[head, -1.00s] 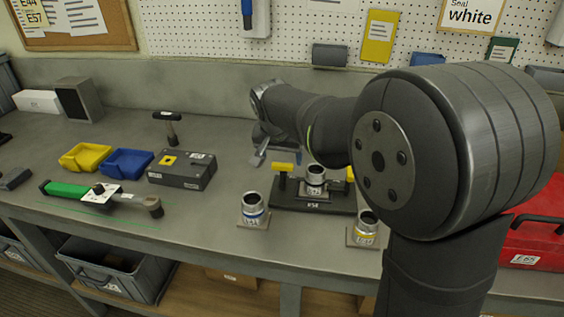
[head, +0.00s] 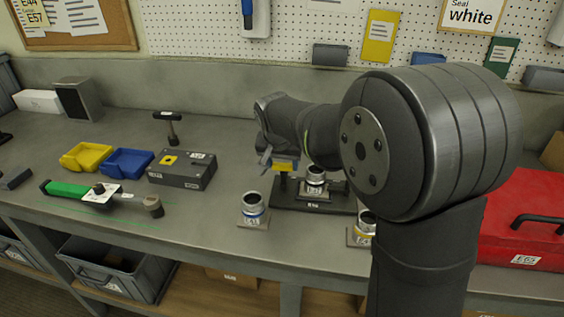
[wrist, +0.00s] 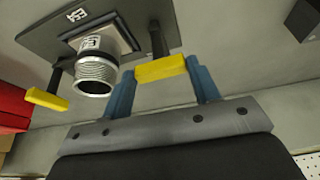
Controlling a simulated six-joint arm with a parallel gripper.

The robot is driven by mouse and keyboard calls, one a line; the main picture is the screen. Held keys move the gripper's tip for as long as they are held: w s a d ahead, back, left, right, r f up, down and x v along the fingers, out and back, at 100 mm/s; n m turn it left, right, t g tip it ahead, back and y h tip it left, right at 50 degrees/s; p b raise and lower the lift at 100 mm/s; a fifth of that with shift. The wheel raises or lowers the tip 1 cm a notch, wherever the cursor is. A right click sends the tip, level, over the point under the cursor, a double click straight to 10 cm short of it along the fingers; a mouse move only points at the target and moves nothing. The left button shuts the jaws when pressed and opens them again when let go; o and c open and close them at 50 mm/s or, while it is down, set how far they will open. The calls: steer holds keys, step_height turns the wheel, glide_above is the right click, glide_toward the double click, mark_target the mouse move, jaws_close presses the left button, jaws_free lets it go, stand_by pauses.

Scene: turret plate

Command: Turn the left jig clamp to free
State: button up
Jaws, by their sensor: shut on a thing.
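The left jig clamp has a yellow handle (head: 284,166) on a dark post at the left end of the black jig plate (head: 287,202). My gripper (head: 276,160) is at this handle. In the wrist view, the yellow handle (wrist: 160,69) lies between the two blue fingers of my gripper (wrist: 163,84), which is shut on it. A threaded metal fitting (head: 314,177) stands upright in the middle of the jig and also shows in the wrist view (wrist: 96,72). The other clamp's yellow handle (wrist: 47,100) shows in the wrist view; my arm hides it in the head view.
A blue-banded fitting (head: 252,207) stands on a pad left of the jig. A yellow-banded fitting (head: 364,226) at the right is partly behind my arm. A red toolbox (head: 518,225) is at the right.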

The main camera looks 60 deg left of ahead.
steer(key=shift+n, duration=0.4)
steer(key=o, duration=1)
steer(key=shift+c, duration=0.2)
steer(key=v, duration=1.7)
steer(key=shift+w+d+r, duration=0.15)
steer(key=shift+d+r, duration=0.05)
steer(key=shift+d, duration=0.05)
steer(key=x, duration=1.7)
steer(key=shift+a+f, duration=0.25)
steer(key=shift+r, duration=0.1)
